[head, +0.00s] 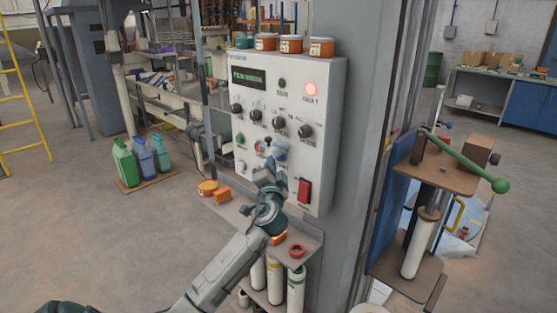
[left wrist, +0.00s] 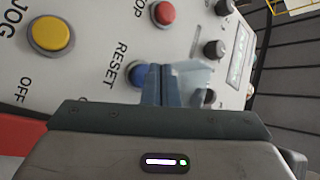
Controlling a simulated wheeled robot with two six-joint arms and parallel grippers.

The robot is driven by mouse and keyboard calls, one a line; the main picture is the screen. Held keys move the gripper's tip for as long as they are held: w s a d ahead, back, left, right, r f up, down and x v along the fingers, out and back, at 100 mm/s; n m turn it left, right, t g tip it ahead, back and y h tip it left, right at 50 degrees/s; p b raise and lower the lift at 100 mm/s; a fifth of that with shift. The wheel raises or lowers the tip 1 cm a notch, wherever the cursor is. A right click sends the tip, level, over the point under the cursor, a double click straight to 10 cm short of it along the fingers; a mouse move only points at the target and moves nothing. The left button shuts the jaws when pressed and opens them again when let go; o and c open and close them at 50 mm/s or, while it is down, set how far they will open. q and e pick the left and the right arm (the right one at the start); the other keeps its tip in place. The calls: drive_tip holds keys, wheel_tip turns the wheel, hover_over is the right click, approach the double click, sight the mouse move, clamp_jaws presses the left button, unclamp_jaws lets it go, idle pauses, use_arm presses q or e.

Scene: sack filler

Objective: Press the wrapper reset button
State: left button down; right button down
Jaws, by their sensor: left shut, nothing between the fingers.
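The white control panel (head: 328,120) stands upright on a grey column in the head view. In the left wrist view the blue button (left wrist: 137,75) sits beside the word RESET on the panel face. My left gripper (head: 273,165) is shut and empty, at the lower middle of the panel. In the left wrist view its fingertips (left wrist: 165,72) are just right of the blue button and overlap its edge. I cannot tell whether they touch it. A pale translucent piece (left wrist: 192,73) shows beside the fingers. My right gripper is not in view.
A yellow JOG button (left wrist: 50,35), a red button (left wrist: 164,13) and black knobs (head: 305,131) are nearby on the panel. A red lamp (head: 310,90) glows. A red rocker switch (head: 304,191) is lower right. A shelf (head: 235,211) with small items lies below the panel.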

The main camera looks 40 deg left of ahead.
use_arm(q)
drive_tip(key=shift+w, duration=0.2)
idle(1.9)
drive_tip(key=shift+w, duration=0.3)
drive_tip(key=shift+w+d+b, duration=0.1)
drive_tip(key=shift+w+b, duration=0.3)
drive_tip(key=shift+b, duration=0.05)
idle(0.6)
drive_tip(key=shift+s, duration=0.9)
drive_tip(key=shift+s, duration=0.1)
drive_tip(key=shift+s+a, duration=0.15)
drive_tip(key=shift+s, duration=1.05)
drive_tip(key=shift+s+a, duration=0.15)
drive_tip(key=shift+s, duration=1.05)
